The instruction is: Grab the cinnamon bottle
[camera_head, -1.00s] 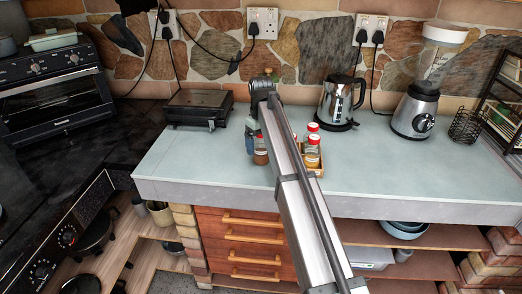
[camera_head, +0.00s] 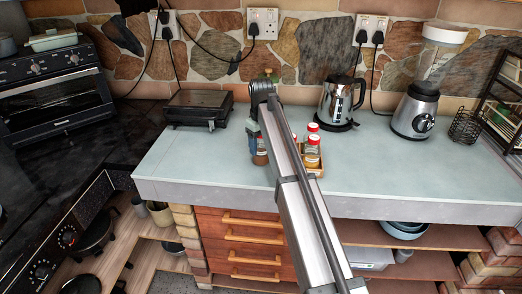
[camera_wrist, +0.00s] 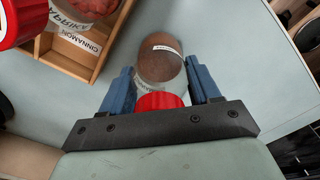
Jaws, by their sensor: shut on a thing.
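My gripper (camera_wrist: 160,88) has its two blue fingers on either side of a bottle and is shut on it. The bottle (camera_wrist: 160,70) has brown contents, clear walls and a red cap; its small label is too small to read. In the head view the bottle (camera_head: 260,158) shows below my gripper (camera_head: 253,141), left of the spice tray, partly hidden by my arm. I cannot tell whether its base touches the counter. A "CINNAMON" label sits on the wooden tray (camera_wrist: 98,62) in the wrist view, beside an empty-looking compartment.
Other red-capped bottles (camera_head: 312,152) stand in the tray, one labelled paprika in the wrist view. A kettle (camera_head: 337,102) and blender (camera_head: 415,112) stand behind right. A black grill (camera_head: 197,108) is at the back left. The counter (camera_head: 200,165) left of the bottle is clear.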

